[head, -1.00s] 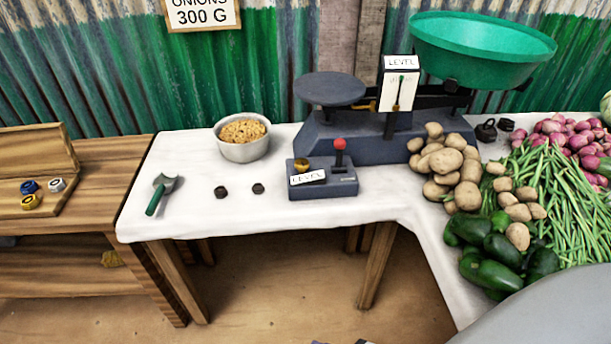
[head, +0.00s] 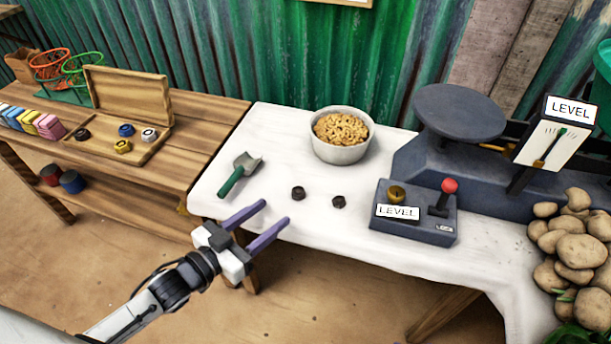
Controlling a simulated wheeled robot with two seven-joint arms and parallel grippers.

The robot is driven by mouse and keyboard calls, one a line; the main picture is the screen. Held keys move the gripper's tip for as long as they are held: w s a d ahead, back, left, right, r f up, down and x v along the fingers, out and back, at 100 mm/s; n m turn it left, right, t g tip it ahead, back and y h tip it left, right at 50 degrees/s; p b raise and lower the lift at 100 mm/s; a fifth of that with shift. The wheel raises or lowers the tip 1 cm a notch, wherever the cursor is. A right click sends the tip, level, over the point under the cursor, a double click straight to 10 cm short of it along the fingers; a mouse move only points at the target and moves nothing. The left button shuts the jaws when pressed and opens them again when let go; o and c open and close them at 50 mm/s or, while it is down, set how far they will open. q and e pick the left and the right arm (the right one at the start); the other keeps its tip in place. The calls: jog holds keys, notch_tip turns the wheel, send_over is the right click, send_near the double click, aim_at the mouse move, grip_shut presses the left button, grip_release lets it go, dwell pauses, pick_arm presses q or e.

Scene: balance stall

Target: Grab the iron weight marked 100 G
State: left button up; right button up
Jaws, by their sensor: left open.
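Two small dark iron weights lie on the white-topped table: one on the left (head: 298,193) and one on the right (head: 339,202). Their marks are too small to read, so I cannot tell which is the 100 G one. My left gripper (head: 275,212) comes in from the lower left, with its two purple fingers apart and nothing between them. Its tips are near the table's front edge, just short of the left weight in the picture. My right gripper is not in view.
A green-handled scoop (head: 239,174) lies left of the weights, and a bowl of nuts (head: 341,136) stands behind them. A level box (head: 415,223) with a red knob is to the right, before the scale (head: 458,112). A wooden bench (head: 190,116) stands at left.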

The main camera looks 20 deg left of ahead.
aim_at(298, 190)
pick_arm(q)
jog(key=shift+x, duration=1.25)
jog(key=shift+w+d, duration=0.4)
jog(key=shift+w, duration=0.1)
jog(key=x, duration=0.4)
jog(key=shift+w+a+r, duration=0.1)
jog(key=shift+w+r, duration=0.1)
jog(key=shift+w, duration=0.05)
jog(key=shift+w+f, duration=0.1)
jog(key=shift+w, duration=0.3)
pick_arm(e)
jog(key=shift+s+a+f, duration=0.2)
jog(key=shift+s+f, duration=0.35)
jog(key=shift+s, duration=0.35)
pick_arm(q)
jog(key=c, duration=1.1)
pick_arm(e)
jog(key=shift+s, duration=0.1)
